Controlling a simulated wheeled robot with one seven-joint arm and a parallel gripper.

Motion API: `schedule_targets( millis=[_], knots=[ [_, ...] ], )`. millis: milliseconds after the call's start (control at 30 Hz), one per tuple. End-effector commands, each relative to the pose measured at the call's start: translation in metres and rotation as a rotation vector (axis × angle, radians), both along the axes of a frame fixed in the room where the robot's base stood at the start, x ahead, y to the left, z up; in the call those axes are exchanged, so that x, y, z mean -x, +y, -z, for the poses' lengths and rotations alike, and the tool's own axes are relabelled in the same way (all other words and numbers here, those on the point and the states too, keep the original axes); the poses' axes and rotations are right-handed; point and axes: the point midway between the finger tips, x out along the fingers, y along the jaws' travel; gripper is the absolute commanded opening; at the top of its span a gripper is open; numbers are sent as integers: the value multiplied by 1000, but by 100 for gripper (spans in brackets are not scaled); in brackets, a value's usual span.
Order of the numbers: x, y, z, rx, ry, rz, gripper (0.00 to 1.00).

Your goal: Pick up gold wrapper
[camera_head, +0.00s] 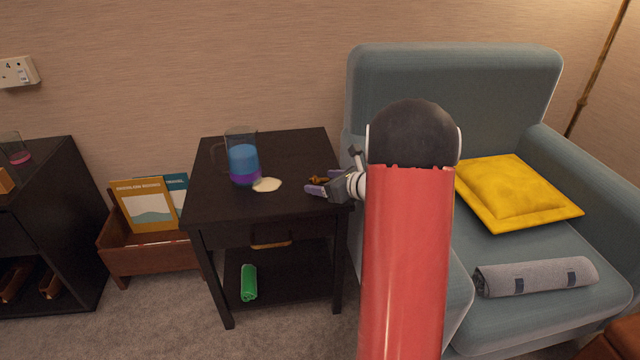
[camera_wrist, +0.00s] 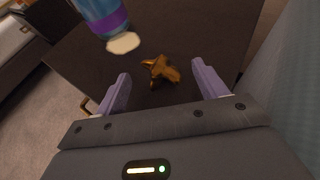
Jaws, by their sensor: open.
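The gold wrapper (camera_wrist: 160,69) is a small crumpled piece lying on the dark side table. In the head view the wrapper (camera_head: 319,181) is near the table's right side, partly beside my fingers. My gripper (camera_head: 322,189) is open and low over the table's right edge. In the wrist view my gripper (camera_wrist: 162,84) has its two purple fingers apart, with the wrapper between and slightly beyond their tips. Nothing is held. I cannot tell the exact height of the fingers above the table.
A glass pitcher (camera_head: 243,163) with blue and purple contents stands on the table (camera_head: 215,205), beside a flat cream-coloured piece (camera_head: 267,185). A blue-grey armchair (camera_head: 450,75) with a yellow cushion (camera_head: 515,190) stands close on the right. A green roll (camera_head: 249,282) lies on the lower shelf.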

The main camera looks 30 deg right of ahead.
Motion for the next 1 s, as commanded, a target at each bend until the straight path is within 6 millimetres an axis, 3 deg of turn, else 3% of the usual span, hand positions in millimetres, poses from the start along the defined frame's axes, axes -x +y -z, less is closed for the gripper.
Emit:
schedule_targets(
  millis=[233,567,900,1000],
  knots=[
    [-32,8,15,1,2,-4,71],
    [-38,10,17,2,0,-3,70],
    [-38,10,17,2,0,-3,25],
    [-38,10,17,2,0,-3,23]
  ],
)
